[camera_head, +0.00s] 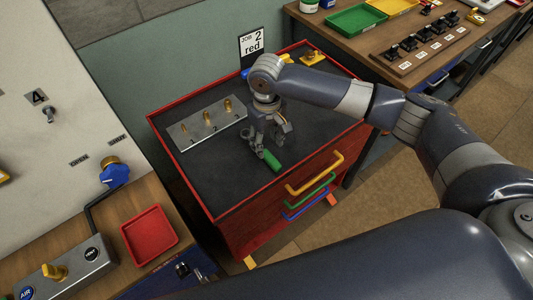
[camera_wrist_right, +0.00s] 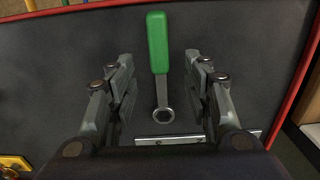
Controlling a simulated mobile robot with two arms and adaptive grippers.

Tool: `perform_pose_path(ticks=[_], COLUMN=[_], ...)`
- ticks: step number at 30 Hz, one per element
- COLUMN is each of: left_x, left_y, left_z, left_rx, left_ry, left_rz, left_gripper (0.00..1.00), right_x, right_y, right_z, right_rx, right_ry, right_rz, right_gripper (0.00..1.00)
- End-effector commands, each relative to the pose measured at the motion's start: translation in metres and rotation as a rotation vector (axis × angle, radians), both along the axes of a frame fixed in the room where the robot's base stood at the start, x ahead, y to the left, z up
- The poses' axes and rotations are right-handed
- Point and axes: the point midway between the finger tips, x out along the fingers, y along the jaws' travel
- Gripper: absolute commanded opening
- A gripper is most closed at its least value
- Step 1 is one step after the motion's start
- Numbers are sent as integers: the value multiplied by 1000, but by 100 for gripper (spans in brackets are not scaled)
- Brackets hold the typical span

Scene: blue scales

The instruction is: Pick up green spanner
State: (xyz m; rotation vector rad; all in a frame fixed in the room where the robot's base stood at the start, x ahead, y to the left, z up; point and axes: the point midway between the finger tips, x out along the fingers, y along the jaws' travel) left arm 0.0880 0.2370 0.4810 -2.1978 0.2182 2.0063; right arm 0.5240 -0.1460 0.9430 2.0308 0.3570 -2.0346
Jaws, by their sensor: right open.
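The green spanner (camera_head: 271,160) lies on the dark top of the red tool cabinet (camera_head: 220,213). In the right wrist view the spanner (camera_wrist_right: 158,45) has a green handle and a metal ring end, and it lies between the two fingers. My right gripper (camera_head: 270,146) points down over the spanner in the head view. Its fingers (camera_wrist_right: 160,88) are apart, one on each side of the spanner, with nothing held. In the head view the ring end is hidden by the gripper. I cannot tell the exact height above the surface. My left gripper is not in view.
A metal plate with brass pegs (camera_head: 208,122) lies left of my right gripper. A "JOB 2 red" sign (camera_head: 251,46) and yellow parts (camera_head: 312,58) are at the cabinet's back. A red tray (camera_head: 149,236) sits on the left bench. The cabinet top's front left is clear.

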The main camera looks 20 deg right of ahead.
Motion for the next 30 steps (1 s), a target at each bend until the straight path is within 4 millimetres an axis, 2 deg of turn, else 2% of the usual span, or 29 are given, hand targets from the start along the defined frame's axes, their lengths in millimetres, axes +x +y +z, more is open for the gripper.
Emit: perform_pose_path(ticks=[7,12,20,26,30], left_x=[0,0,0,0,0], left_y=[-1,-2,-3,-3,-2], left_z=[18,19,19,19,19], left_rx=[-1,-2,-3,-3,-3], left_ry=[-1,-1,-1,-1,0], left_rz=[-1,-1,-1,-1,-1], left_gripper=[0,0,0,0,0], right_x=[-1,-1,-1,-1,0], right_y=[-3,-2,-1,-2,-1], right_z=[-29,-49,-52,-52,-52], right_rx=[-3,-1,1,0,1], right_ry=[2,0,-2,-1,-2], right_rz=[-1,1,2,1,1], right_gripper=[46,46,46,0,0])
